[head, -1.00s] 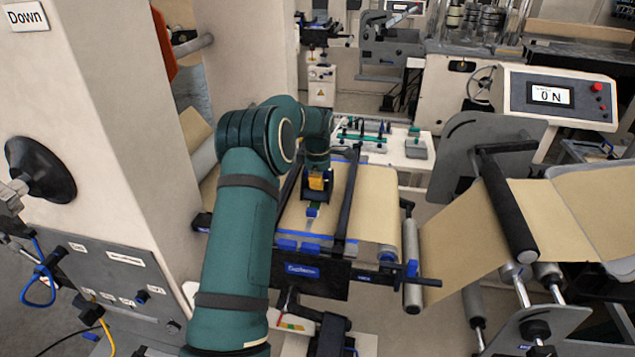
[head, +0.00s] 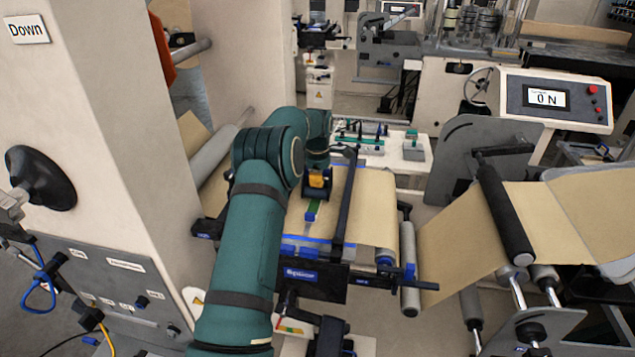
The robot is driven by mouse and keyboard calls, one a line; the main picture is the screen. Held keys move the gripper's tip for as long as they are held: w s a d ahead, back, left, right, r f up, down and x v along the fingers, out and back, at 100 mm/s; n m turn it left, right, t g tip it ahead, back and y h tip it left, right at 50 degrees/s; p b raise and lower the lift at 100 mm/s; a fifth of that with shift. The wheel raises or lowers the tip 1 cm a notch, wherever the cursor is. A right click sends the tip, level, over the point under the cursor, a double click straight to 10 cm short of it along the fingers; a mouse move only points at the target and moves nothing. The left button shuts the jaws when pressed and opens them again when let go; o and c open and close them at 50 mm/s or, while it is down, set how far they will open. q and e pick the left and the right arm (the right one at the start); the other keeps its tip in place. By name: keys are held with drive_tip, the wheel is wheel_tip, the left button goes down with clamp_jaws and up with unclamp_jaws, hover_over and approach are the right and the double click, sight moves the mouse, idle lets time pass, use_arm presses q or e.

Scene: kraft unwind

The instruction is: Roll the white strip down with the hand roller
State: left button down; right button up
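My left gripper (head: 317,186), small and dark at the end of the teal arm, is low over the brown web on the splice table. A yellow-orange piece (head: 319,178), which looks like part of the hand roller, sits between its fingers; the fingertips and the roller's lower end are hard to make out. A narrow strip (head: 312,228) runs from below the gripper toward the table's front edge. It looks dark green here, with a small blue piece (head: 311,217) on it. I cannot make out any clearly white part. My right gripper is not in view.
A black bar (head: 347,205) crosses the brown web (head: 374,205) just right of the gripper. The blue-lettered front rail (head: 315,275) edges the table. A white column (head: 110,130) stands left. Rollers and a panel reading 0 N (head: 546,97) are at right.

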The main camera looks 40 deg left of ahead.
use_arm(q)
drive_tip(key=shift+w+a, duration=0.1)
drive_tip(key=shift+w, duration=0.15)
drive_tip(key=shift+w+a, duration=0.4)
drive_tip(key=shift+w, duration=0.35)
drive_tip(key=shift+w+a, duration=0.35)
drive_tip(key=shift+w, duration=0.25)
drive_tip(key=shift+w+a+f, duration=0.1)
drive_tip(key=shift+w+a, duration=0.25)
drive_tip(key=shift+w, duration=0.3)
